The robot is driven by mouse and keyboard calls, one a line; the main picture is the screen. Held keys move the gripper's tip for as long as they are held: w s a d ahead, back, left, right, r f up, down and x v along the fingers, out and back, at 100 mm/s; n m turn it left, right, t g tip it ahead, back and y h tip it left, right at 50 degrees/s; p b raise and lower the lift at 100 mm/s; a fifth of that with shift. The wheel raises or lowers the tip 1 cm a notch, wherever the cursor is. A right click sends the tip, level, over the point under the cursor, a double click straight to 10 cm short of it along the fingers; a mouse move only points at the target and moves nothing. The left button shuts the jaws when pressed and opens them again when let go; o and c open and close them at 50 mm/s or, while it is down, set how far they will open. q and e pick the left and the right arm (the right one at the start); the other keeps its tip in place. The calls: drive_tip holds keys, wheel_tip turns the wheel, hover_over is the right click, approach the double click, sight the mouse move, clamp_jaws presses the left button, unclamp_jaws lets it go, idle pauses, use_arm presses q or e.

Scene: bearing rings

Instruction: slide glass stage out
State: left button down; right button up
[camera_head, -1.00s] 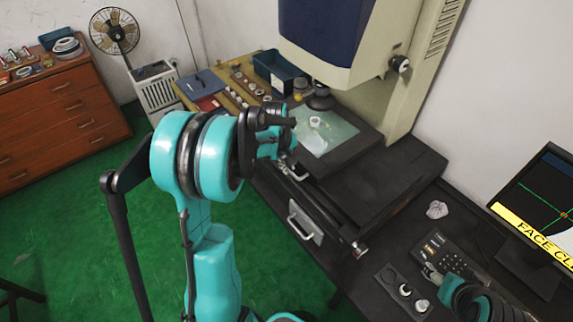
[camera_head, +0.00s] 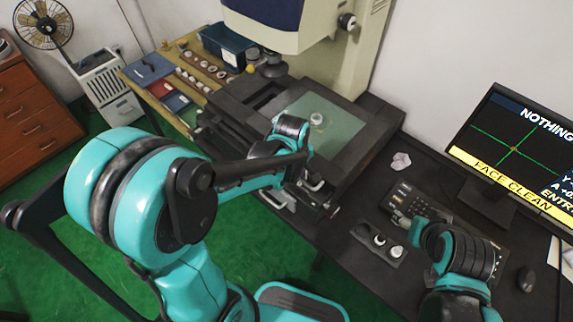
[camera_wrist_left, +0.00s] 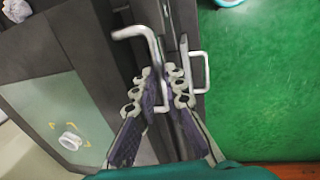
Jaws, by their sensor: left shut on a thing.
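My left gripper (camera_wrist_left: 163,92) is shut on the bent metal handle (camera_wrist_left: 150,50) at the stage's front edge. In the head view my left wrist partly hides the handle. My right gripper (camera_head: 398,216) is over the keypad at the lower right, its fingers too small to read.
A second handle (camera_wrist_left: 201,72) is on the front below. A keypad (camera_head: 405,200), a small block with round pieces (camera_head: 378,240), crumpled paper (camera_head: 401,160) and a monitor (camera_head: 520,145) stand on the right.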

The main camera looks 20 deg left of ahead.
use_arm(q)
drive_tip(key=shift+s+d, duration=0.25)
drive_tip(key=shift+d, duration=0.3)
drive_tip(key=shift+s+d, duration=0.25)
drive_tip(key=shift+d, duration=0.25)
drive_tip(key=c, duration=1.6)
unclamp_jaws()
drive_tip(key=shift+d, duration=0.1)
drive_tip(key=r, duration=0.4)
drive_tip(key=s+r, duration=0.1)
drive_tip(key=r, duration=0.3)
drive_tip(key=s+a+r, duration=0.1)
drive_tip(key=r, duration=0.3)
drive_tip(key=shift+f, duration=0.1)
